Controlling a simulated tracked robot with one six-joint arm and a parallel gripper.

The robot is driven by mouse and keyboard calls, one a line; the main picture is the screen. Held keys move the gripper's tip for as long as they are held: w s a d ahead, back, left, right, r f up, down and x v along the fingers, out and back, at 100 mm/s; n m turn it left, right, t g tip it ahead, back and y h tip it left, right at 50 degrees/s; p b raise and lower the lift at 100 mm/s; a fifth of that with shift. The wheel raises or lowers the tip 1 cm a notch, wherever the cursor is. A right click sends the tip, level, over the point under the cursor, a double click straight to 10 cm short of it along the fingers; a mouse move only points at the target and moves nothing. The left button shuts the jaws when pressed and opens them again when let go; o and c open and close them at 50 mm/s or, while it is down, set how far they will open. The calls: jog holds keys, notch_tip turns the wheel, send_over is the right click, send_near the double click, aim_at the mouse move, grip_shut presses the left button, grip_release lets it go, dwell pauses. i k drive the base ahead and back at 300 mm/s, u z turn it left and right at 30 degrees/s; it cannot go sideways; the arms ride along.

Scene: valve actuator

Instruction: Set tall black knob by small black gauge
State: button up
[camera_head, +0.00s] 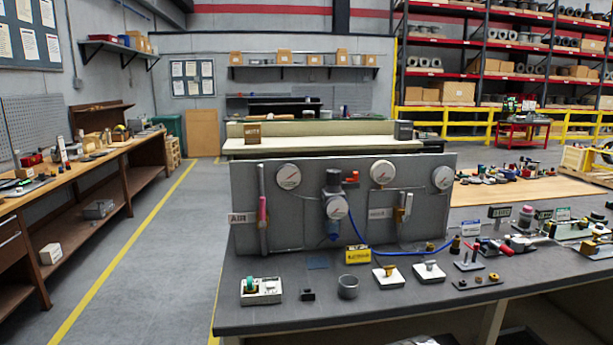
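A small black block-like object (307,295) lies on the bench front. A dark grey cylinder (347,288) stands to its right. Two white square bases with knobs stand further right, one nearer (389,280) and one farther (430,274). A dark upright fitting (455,245) stands by the blue hose. I cannot tell which piece is the tall black knob or the small black gauge. My gripper is not in view.
A white box with a green knob (261,292) sits at the bench's left front. A yellow box (357,254) stands by the panel. A blue hose (400,253) runs along the bench. Several tools and fittings crowd the right side. The floor at left is clear.

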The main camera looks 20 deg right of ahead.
aim_at(333, 175)
jog(key=u, duration=0.5)
jog(key=i, duration=1.35)
jog(key=z, duration=0.15)
